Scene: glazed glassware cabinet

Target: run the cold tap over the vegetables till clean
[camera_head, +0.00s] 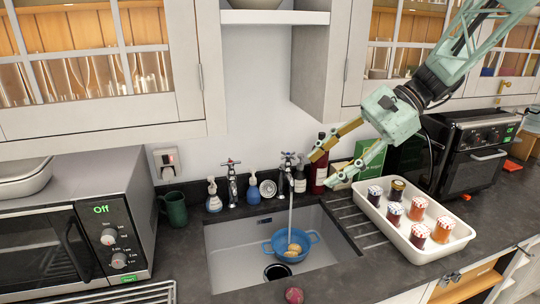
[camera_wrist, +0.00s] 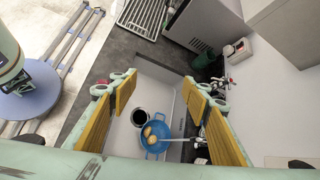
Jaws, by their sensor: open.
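A blue colander (camera_head: 273,246) with a few tan vegetables (camera_head: 291,250) sits in the sink (camera_head: 232,252). The colander also shows in the wrist view (camera_wrist: 147,148), beside the dark drain. Two taps stand behind the sink: one with a red mark (camera_head: 231,185) on the left, and the right tap (camera_head: 288,165). A thin pale stream (camera_head: 290,215) runs from the right tap into the colander. My gripper (camera_head: 322,168) is open and empty, above and to the right of the right tap. Its open fingers also frame the sink in the wrist view (camera_wrist: 150,95).
A white tray (camera_head: 375,222) of several jars stands right of the sink. Bottles and a green mug (camera_head: 173,208) line the back. A reddish round item (camera_head: 293,295) lies on the front counter. A microwave (camera_head: 60,235) stands left; wall cabinets hang above.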

